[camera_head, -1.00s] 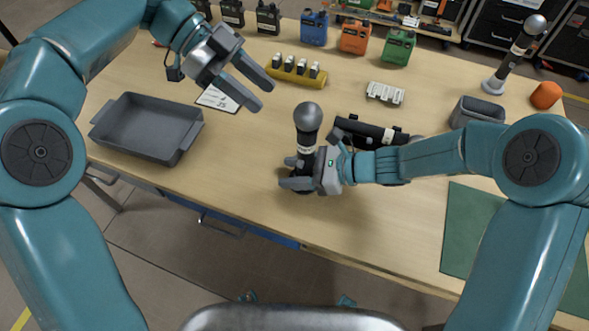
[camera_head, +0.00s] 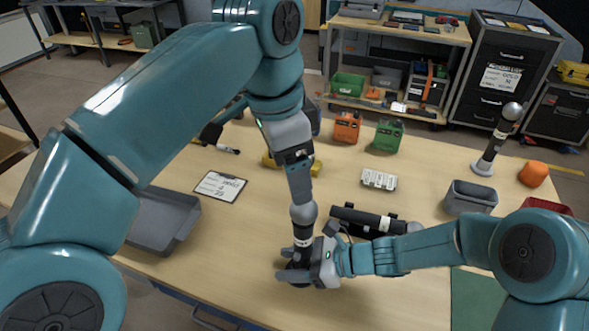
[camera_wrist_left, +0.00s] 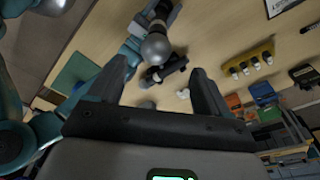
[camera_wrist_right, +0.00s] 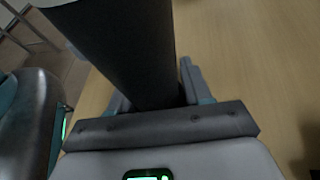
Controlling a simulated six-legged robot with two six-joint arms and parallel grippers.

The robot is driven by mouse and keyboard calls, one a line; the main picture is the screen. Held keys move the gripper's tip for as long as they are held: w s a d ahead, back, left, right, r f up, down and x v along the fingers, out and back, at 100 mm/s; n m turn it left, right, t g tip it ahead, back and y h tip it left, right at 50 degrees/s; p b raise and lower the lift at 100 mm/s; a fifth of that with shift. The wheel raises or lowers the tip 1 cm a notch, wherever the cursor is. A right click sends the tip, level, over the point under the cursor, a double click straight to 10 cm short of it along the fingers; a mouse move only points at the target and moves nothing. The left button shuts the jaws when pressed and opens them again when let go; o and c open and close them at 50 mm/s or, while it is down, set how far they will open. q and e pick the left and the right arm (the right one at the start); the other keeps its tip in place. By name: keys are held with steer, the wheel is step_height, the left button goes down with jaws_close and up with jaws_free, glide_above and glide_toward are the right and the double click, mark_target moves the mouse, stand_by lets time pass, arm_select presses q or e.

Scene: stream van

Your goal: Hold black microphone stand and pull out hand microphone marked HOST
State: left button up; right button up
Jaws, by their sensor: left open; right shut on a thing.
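A hand microphone with a grey ball head (camera_head: 303,214) stands upright in a black stand near the table's middle front. A pale band circles its body; I cannot read its lettering. My right gripper (camera_head: 298,268) is shut on the black stand low down, from the right. In the right wrist view the dark shaft (camera_wrist_right: 130,50) fills the space between the fingers. My left gripper (camera_head: 300,188) is open, pointing down just above the microphone head. In the left wrist view the ball head (camera_wrist_left: 156,47) shows beyond the open fingers (camera_wrist_left: 158,82); I see no grip on it.
A black cylindrical case (camera_head: 365,222) lies just right of the microphone. A grey tray (camera_head: 165,222) and a clipboard (camera_head: 220,187) lie left. Orange and green boxes (camera_head: 388,136) stand behind.

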mark_target(305, 217)
arm_select(q)
steer(key=shift+s+d+f, duration=0.15)
steer(key=shift+d, duration=0.1)
steer(key=f, duration=0.3)
steer(key=d+f, duration=0.1)
steer(key=f, duration=0.7)
steer(key=shift+w+d+f, duration=0.25)
steer(key=shift+w+d, duration=0.05)
steer(key=shift+d, duration=0.1)
steer(key=c, duration=1.3)
steer(key=o, duration=0.5)
steer(key=c, duration=0.4)
steer(key=shift+r, duration=0.15)
